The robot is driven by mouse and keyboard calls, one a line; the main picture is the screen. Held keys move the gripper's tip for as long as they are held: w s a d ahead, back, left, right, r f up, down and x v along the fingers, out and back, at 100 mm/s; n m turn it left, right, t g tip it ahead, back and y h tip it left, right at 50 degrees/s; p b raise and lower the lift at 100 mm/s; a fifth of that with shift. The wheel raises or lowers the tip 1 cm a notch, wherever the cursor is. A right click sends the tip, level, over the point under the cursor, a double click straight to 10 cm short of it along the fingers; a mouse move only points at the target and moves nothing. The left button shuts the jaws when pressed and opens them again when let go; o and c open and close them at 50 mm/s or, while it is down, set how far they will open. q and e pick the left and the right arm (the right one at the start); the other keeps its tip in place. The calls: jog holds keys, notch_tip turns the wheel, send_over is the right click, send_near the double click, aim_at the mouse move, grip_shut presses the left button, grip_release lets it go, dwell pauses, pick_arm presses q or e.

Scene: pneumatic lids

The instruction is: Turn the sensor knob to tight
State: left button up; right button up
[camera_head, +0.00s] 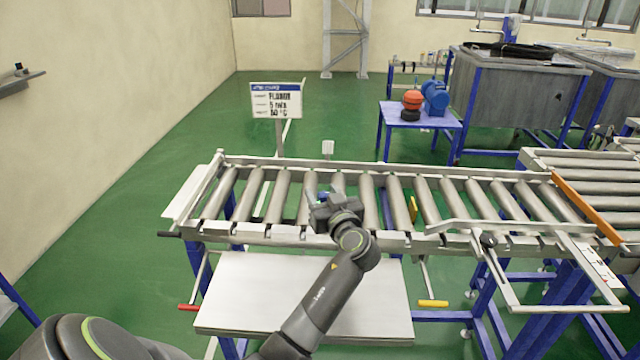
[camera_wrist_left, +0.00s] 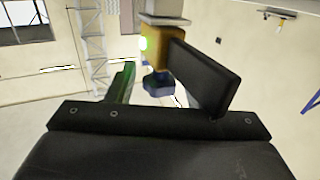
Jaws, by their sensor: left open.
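The sensor shows in the left wrist view as a yellow body (camera_wrist_left: 166,44) with a lit green spot, under a pale mount. Its dark blue knob (camera_wrist_left: 158,84) is at the body's lower end, between the fingers of my left gripper (camera_wrist_left: 165,85) as seen there. The fingers stand apart; I cannot tell whether either touches the knob. In the head view my left gripper (camera_head: 325,192) is over the roller conveyor (camera_head: 283,190), and a small blue spot shows between its fingers. The knob's tight mark is not visible. My right gripper is not in view.
A sign (camera_head: 276,101) stands behind the conveyor. A white panel (camera_head: 245,285) lies below its front rail. A metal frame (camera_head: 545,305) juts out at the right. A blue table (camera_head: 400,115) with a motor is behind. Green floor is clear at the left.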

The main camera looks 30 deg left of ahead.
pick_arm(q)
jog(key=shift+r, duration=0.1)
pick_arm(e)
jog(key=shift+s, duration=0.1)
pick_arm(q)
jog(key=shift+s+d, duration=0.1)
jog(key=shift+d, duration=0.1)
jog(key=c, duration=1)
jog(key=shift+a, duration=0.1)
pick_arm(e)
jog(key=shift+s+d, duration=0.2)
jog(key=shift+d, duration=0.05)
